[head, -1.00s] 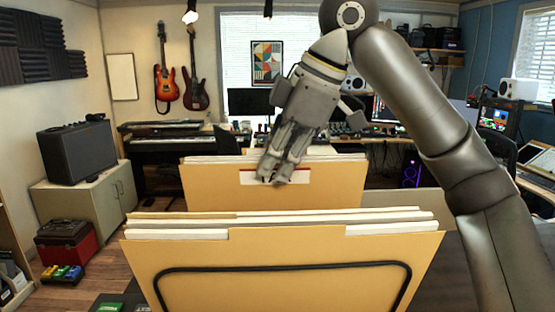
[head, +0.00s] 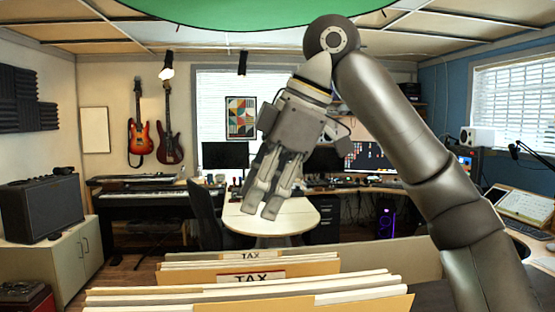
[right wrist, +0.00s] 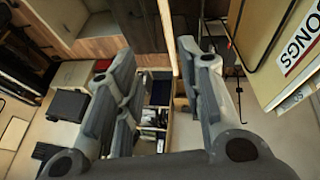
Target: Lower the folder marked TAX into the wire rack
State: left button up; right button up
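In the head view, tan folders stand in rows at the bottom edge. One folder (head: 205,280) carries a white label reading TAX with a red stripe, partly hidden by the folders in front. A second TAX label (head: 247,255) shows on a folder just behind. My right gripper (head: 261,211) is above and apart from the folder tops, fingers pointing down, spread and empty. Its spread fingers (right wrist: 158,55) also show in the right wrist view. There, a folder marked SONGS (right wrist: 285,40) is at upper right, with thin black wire (right wrist: 238,68) along it. My left gripper is out of view.
The front folders (head: 300,294) fill the bottom of the head view. A pale table (head: 300,222) stands beyond them, with a dark chair (head: 207,210) beside it. A keyboard (head: 140,204) and a speaker cabinet (head: 42,210) are at left. The air around my gripper is clear.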

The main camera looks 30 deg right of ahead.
jog(key=v, duration=0.6)
dwell(0.9)
